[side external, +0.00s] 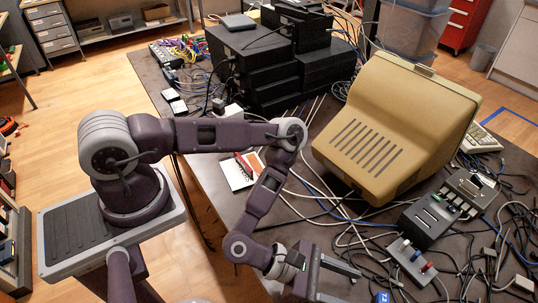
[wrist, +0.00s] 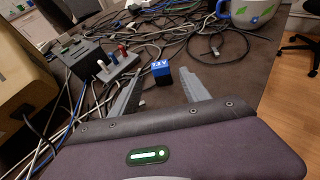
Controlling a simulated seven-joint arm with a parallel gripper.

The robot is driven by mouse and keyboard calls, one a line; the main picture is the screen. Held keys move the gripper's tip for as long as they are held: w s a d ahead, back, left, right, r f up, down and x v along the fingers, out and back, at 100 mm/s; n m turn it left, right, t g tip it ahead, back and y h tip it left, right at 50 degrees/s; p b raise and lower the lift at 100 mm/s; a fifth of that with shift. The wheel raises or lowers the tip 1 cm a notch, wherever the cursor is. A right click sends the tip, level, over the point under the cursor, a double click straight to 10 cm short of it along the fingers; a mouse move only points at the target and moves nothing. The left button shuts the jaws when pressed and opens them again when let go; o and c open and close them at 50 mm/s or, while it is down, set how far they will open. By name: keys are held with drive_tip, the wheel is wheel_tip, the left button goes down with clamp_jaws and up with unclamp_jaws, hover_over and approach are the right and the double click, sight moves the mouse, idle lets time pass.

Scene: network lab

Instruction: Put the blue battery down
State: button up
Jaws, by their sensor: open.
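The blue battery (wrist: 161,77) is a small block with a blue top marked with white characters and dark sides. In the wrist view it stands upright, seemingly on the dark table, between the tips of my two fingers, with a gap on each side. In the side external view only a piece of the blue battery (side external: 382,297) shows at the bottom edge. My gripper (side external: 353,286) is open and low over the table, its fingers pointing towards the battery. In the wrist view my gripper (wrist: 162,72) has its fingers spread wide, with nothing clasped.
A small rack with coloured plugs (side external: 411,262) and a dark box device (side external: 432,219) stand beyond my gripper. Tangled cables (side external: 470,245) cover the table's right side. A beige monitor (side external: 395,125) stands behind. A mug (wrist: 253,12) is at the far edge; bare table lies right of my fingers.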

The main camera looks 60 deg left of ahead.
drive_tip(key=w+a+r+m+g+y, duration=0.1)
drive_tip(key=w+a+r+m+g, duration=0.2)
drive_tip(key=w+r+m, duration=0.7)
drive_tip(key=s+a+r+m+y, duration=0.3)
drive_tip(key=a+r+m+y, duration=0.2)
drive_tip(key=a+r+m, duration=0.55)
drive_tip(key=s+a+r+m+y, duration=0.3)
drive_tip(key=s+a+r, duration=0.3)
drive_tip(key=a+r, duration=0.3)
drive_tip(key=s+a+r+m, duration=0.1)
drive_tip(key=s+a, duration=0.1)
drive_tip(key=s, duration=0.5)
drive_tip(key=s+a+r+m, duration=0.2)
drive_tip(key=s, duration=0.5)
drive_tip(key=shift+s+g, duration=0.3)
drive_tip(key=shift+g, duration=0.1)
